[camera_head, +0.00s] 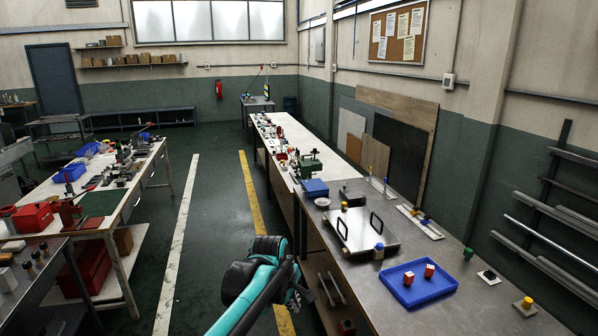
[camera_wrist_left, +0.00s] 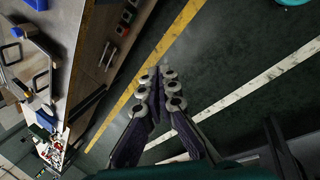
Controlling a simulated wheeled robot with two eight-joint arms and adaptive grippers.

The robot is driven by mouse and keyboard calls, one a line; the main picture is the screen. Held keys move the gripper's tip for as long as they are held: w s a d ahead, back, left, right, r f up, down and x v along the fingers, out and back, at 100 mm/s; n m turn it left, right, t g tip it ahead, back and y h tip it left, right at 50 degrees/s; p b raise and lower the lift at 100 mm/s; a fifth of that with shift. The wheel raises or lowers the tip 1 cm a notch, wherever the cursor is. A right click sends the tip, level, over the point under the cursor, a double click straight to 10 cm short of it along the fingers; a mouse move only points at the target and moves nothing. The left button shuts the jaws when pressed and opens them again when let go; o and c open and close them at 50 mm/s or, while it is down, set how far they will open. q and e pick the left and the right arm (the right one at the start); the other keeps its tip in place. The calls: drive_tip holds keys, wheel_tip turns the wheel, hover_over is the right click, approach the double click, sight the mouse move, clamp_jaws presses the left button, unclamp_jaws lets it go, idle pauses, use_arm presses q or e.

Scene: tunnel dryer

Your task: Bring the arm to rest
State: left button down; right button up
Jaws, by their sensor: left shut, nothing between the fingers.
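My left arm (camera_head: 246,300), teal and black, reaches up from the bottom of the head view and bends at a dark joint. My left gripper (camera_head: 299,296) hangs low beside the front edge of the right-hand bench, over the aisle, and is partly hidden by the arm. In the left wrist view the gripper (camera_wrist_left: 160,76) has its two purple and grey fingers together at the tips, with nothing between them. The floor lies behind the fingertips, and they appear clear of the bench. My right gripper is not in view.
The metal bench (camera_head: 350,270) at right holds a blue tray (camera_head: 418,292) with red blocks and a metal plate with black handles (camera_head: 362,231). A cluttered bench (camera_head: 140,190) stands at left. The aisle between, with a yellow floor line (camera_head: 252,195), is free.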

use_arm(q)
drive_tip(key=s+a+m+t, duration=0.1)
drive_tip(key=s+a+m, duration=0.3)
drive_tip(key=s, duration=0.4)
drive_tip(key=s+a+f+m+t+y, duration=0.1)
drive_tip(key=s+a+m, duration=0.3)
drive_tip(key=s+a, duration=0.3)
drive_tip(key=s+a+f+m+t+y, duration=0.1)
drive_tip(key=s+a+m, duration=0.3)
drive_tip(key=s, duration=0.6)
drive_tip(key=shift+s+a+m+t, duration=0.2)
drive_tip(key=shift+a+m+t, duration=0.15)
drive_tip(key=shift+a, duration=0.4)
